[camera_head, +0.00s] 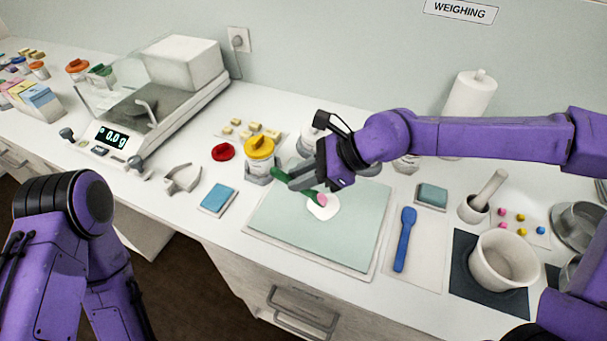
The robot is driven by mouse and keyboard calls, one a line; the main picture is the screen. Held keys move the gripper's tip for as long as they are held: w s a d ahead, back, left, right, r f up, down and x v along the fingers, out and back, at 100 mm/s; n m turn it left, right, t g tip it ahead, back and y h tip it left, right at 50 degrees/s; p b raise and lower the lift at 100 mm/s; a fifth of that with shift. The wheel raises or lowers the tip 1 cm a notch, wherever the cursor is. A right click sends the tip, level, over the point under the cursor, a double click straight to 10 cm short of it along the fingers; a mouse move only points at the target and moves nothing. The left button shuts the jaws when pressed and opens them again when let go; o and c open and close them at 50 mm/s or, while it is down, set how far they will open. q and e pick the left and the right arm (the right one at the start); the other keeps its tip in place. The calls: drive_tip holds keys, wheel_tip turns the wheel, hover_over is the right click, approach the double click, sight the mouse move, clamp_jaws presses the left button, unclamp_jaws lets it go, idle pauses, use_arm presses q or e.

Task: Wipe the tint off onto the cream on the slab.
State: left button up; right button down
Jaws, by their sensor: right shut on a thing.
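The pale green slab (275,232) lies on the bench in front of me. A white patch of cream (325,211) sits near its middle. My right gripper (304,182) is over the far part of the slab, shut on a green-handled tool (282,175) that slants down to the right toward the cream. Pink tint (321,200) shows at the tool's low end, over the cream. I cannot tell whether the tint is on the tool or on the cream, or whether they touch. My left arm is at the left, with its gripper out of view.
A yellow-lidded jar (259,150) stands just behind the slab, with a red lid (223,152) beside it. A blue spatula (404,240) lies right of the slab, and a blue pad (217,198) lies left.

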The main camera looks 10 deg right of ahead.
drive_tip(key=shift+w+f, duration=0.45)
drive_tip(key=shift+w, duration=0.1)
drive_tip(key=shift+s, duration=0.35)
drive_tip(key=shift+w+f+b, duration=0.15)
drive_tip(key=shift+f+b, duration=0.15)
drive_tip(key=shift+b, duration=0.1)
use_arm(q)
drive_tip(key=shift+w+f, duration=0.2)
drive_tip(key=shift+f, duration=0.3)
use_arm(e)
drive_tip(key=shift+r, duration=0.1)
use_arm(q)
drive_tip(key=shift+f, duration=0.1)
use_arm(e)
drive_tip(key=shift+a, duration=0.15)
drive_tip(key=shift+a, duration=0.15)
use_arm(q)
drive_tip(key=shift+f+b, duration=0.3)
drive_tip(key=shift+b, duration=0.05)
use_arm(e)
drive_tip(key=shift+a, duration=0.8)
use_arm(q)
drive_tip(key=shift+r, duration=0.1)
